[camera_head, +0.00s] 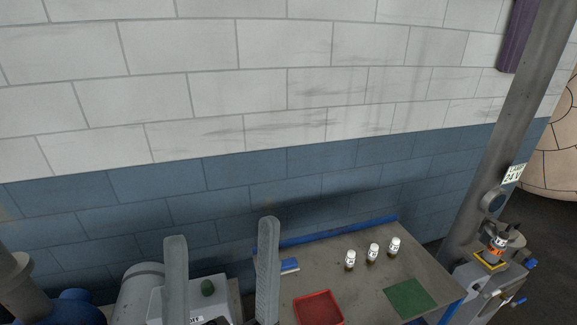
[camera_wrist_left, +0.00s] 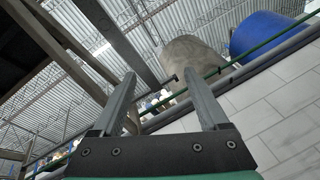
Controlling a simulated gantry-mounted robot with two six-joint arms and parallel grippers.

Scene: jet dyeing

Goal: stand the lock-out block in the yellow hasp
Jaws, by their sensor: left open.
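My left gripper (camera_head: 221,229) is open and empty at the bottom of the head view, its two grey fingers upright and apart in front of the blue wall. In the left wrist view its fingers (camera_wrist_left: 159,76) also stand wide apart with nothing between them. A small yellow piece (camera_head: 489,262), perhaps the hasp, sits on the grey machine at the right. An orange and white part (camera_head: 497,244) shows just above it; I cannot tell whether this is the lock-out block. The left gripper is far to the left of both. My right gripper is not in view.
A grey table (camera_head: 330,262) carries three white-capped bottles (camera_head: 373,252), a red tray (camera_head: 318,308), a green mat (camera_head: 410,298) and a small blue-and-white item (camera_head: 289,265). A grey post (camera_head: 510,125) rises behind the machine (camera_head: 487,292). A box with a green button (camera_head: 207,288) is near my fingers.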

